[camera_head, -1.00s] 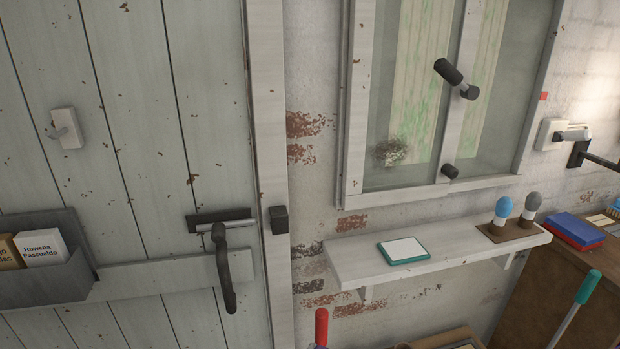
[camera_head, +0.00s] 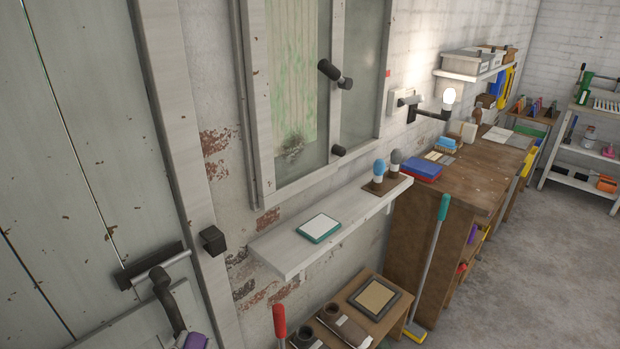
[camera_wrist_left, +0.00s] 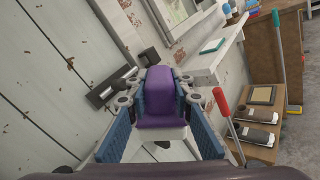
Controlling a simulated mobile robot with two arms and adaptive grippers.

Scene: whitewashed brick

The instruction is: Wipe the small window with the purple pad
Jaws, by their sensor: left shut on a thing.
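The small window (camera_head: 360,90) is in the wall right of the door in the head view. It has a pale frame, a dark handle (camera_head: 334,72) and a dark smudge (camera_head: 291,147) low on its left pane. It also shows partly at the top of the left wrist view (camera_wrist_left: 180,12). The purple pad (camera_wrist_left: 160,85) is between the blue fingers of my left gripper (camera_wrist_left: 160,104), which is shut on it. Only a bit of purple (camera_head: 195,341) shows at the head view's bottom edge, in front of the door and well below the window. My right gripper is out of view.
A white wall shelf (camera_head: 285,258) below the window holds a teal-edged block (camera_head: 319,228) and a stand of two bulb-shaped items (camera_head: 388,172). The door lever (camera_head: 165,295) is near my left gripper. A workbench (camera_head: 480,170) stands right; floor (camera_head: 540,260) there is open.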

